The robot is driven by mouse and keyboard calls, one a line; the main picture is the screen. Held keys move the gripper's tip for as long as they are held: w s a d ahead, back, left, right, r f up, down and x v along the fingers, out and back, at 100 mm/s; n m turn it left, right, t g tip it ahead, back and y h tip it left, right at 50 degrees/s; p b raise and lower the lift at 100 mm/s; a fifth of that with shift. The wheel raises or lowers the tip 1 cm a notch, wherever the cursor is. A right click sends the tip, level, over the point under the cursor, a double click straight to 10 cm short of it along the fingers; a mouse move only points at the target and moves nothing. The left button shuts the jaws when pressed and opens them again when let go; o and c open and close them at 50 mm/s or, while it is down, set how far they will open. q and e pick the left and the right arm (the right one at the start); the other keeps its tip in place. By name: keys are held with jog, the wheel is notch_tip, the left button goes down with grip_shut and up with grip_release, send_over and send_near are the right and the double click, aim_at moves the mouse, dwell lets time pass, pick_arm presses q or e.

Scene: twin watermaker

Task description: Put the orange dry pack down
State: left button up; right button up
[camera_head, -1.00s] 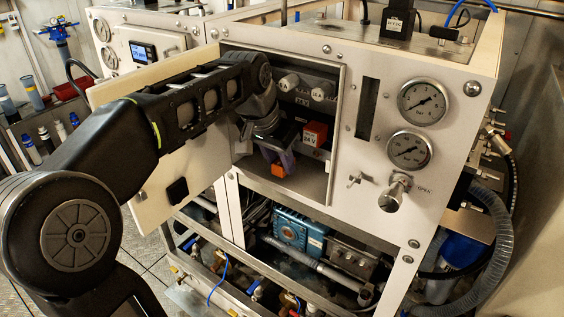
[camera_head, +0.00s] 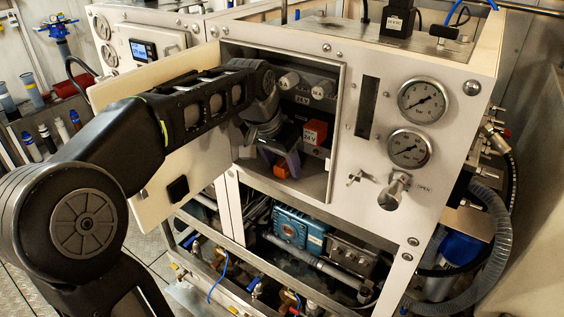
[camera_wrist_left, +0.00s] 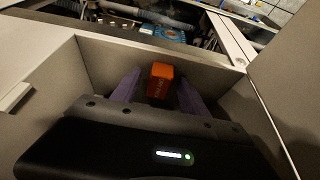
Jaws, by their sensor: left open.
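The orange dry pack (camera_wrist_left: 161,82) stands on the floor of the open cabinet compartment, between the two purple fingers of my left gripper (camera_wrist_left: 158,92) in the left wrist view. The fingers are open, with a gap on each side of the pack. In the head view my left gripper (camera_head: 283,165) reaches into the compartment, and the orange pack (camera_head: 282,170) shows low by the fingers, partly hidden. My right gripper is not in view.
The open cabinet door (camera_head: 165,185) hangs left, under my arm. Two gauges (camera_head: 422,99) and a valve handle (camera_head: 395,190) are on the panel to the right.

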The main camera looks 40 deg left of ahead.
pick_arm(q)
jog(key=shift+r, duration=0.1)
jog(key=shift+r, duration=0.2)
jog(key=v, duration=1.1)
jog(key=shift+s+r, duration=0.15)
jog(key=shift+r, duration=0.25)
